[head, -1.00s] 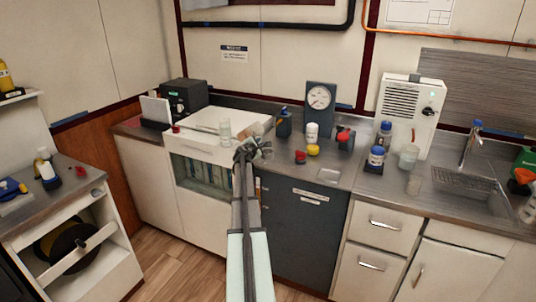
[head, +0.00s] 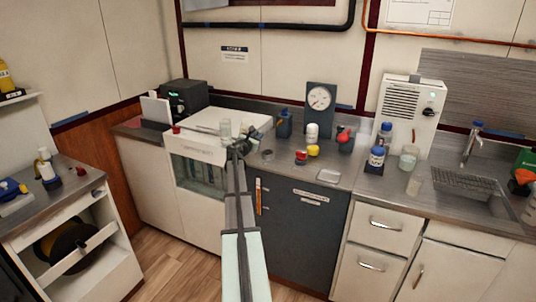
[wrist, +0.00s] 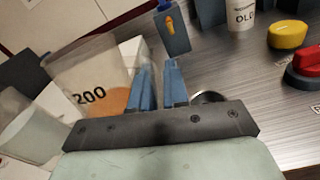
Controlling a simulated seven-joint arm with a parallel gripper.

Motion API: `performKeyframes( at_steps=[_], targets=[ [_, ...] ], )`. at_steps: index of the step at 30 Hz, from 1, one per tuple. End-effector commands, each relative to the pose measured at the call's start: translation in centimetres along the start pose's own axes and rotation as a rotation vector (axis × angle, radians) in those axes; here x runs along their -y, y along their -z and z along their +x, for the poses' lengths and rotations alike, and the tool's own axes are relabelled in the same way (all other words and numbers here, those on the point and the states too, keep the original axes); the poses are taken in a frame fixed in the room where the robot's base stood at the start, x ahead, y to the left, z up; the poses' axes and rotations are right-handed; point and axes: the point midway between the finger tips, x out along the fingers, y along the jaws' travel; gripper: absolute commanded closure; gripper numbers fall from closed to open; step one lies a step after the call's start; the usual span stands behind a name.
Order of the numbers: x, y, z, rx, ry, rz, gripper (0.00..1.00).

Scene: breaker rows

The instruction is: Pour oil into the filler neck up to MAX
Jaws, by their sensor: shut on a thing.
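My gripper (head: 240,147) is over the counter by the white-topped unit. In the wrist view its blue fingers (wrist: 160,85) are shut on a clear vessel marked 200 (wrist: 88,72), which looks tilted. An orange patch, seemingly oil, shows low in it. The vessel is hard to make out in the head view. A small grey ring (head: 267,155) stands on the counter right of my gripper; in the wrist view it is partly hidden behind my gripper (wrist: 208,97). I cannot tell whether it is the filler neck. No MAX mark is readable.
A clear cup (head: 225,129) stands close left of my gripper. To the right are a red knob on a dark base (head: 301,157), a yellow object (head: 313,150), a white container marked OLD (head: 312,132) and a blue object (head: 284,123). A gauge (head: 320,105) stands behind.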

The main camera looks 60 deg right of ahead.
Motion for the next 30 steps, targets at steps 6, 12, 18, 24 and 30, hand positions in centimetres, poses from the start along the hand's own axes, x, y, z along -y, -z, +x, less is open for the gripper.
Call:
performKeyframes(
  at_steps=[6, 12, 18, 24, 30],
  targets=[
    [-0.8, -1.3, -0.2, 0.041, 0.01, -0.14, 1.0],
    [-1.2, -2.0, -0.4, 0.057, 0.014, -0.2, 1.0],
    [-1.6, -3.5, -0.5, 0.06, 0.015, -0.21, 1.0],
    [-2.0, -5.4, -0.6, 0.06, 0.015, -0.208, 1.0],
    [-2.3, -6.7, -0.6, 0.059, 0.015, -0.209, 1.0]
  ],
)
